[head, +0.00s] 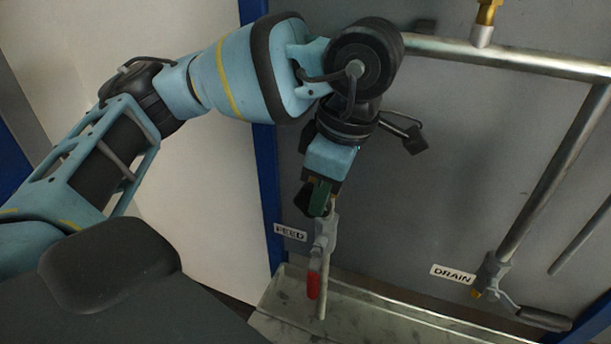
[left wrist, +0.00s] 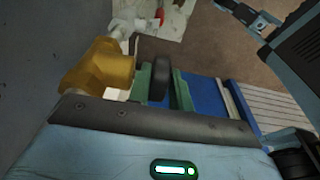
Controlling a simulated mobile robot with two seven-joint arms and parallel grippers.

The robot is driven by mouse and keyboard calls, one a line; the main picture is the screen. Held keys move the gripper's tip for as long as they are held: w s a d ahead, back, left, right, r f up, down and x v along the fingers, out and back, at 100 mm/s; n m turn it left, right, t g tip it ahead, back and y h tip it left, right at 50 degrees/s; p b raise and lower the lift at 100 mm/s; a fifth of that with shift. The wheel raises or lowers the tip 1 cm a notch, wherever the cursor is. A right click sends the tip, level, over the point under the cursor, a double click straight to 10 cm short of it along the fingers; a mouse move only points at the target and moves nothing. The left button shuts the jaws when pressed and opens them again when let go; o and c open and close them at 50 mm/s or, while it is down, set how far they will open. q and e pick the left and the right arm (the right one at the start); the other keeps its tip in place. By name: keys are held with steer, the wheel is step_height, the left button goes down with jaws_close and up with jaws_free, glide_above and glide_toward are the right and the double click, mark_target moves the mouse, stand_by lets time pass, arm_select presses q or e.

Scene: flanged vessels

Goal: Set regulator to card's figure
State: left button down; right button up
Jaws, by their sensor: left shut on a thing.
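My left gripper (head: 319,198) hangs in front of the grey panel, just above the FEED valve, its green fingers pointing down. In the left wrist view the fingers (left wrist: 160,85) are shut on a dark round knob (left wrist: 159,80), one finger on each side. The knob sits beside a brass-coloured body (left wrist: 102,66), which looks like the regulator. In the head view my gripper hides most of it. No card and no readable figure or dial shows in either view. My right gripper is not in view.
Below is the grey FEED valve (head: 323,243) with a red lever (head: 312,285), near the FEED label (head: 290,233). A metal trough (head: 365,312) lies beneath. A DRAIN valve (head: 492,272) and pipes (head: 550,180) are at right. A blue post (head: 269,175) stands left of the gripper.

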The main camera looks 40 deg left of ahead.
arm_select(q)
steer(key=shift+d+r+y+p, duration=0.15)
steer(key=shift+r+y+p, duration=0.25)
steer(key=shift+y, duration=0.4)
steer(key=shift+d+f+g+y+p, duration=0.1)
steer(key=shift+f+g+y+p, duration=0.25)
steer(key=shift+y, duration=0.35)
steer(key=y, duration=0.1)
steer(key=f+y, duration=0.1)
steer(key=y, duration=0.1)
steer(key=shift+w+d+g, duration=0.15)
steer(key=shift+d+g, duration=0.05)
steer(key=shift+g, duration=0.05)
steer(key=shift+d+f+g+y, duration=0.1)
steer(key=shift+f+g+y, duration=0.1)
steer(key=shift+y, duration=0.55)
steer(key=shift+f+g+y, duration=0.15)
steer(key=shift+g+y, duration=0.05)
steer(key=shift+y, duration=0.55)
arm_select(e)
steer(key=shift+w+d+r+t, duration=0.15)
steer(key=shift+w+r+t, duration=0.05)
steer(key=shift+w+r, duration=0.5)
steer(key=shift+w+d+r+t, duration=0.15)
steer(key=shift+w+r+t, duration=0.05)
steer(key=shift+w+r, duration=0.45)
arm_select(q)
steer(key=shift+f, duration=0.1)
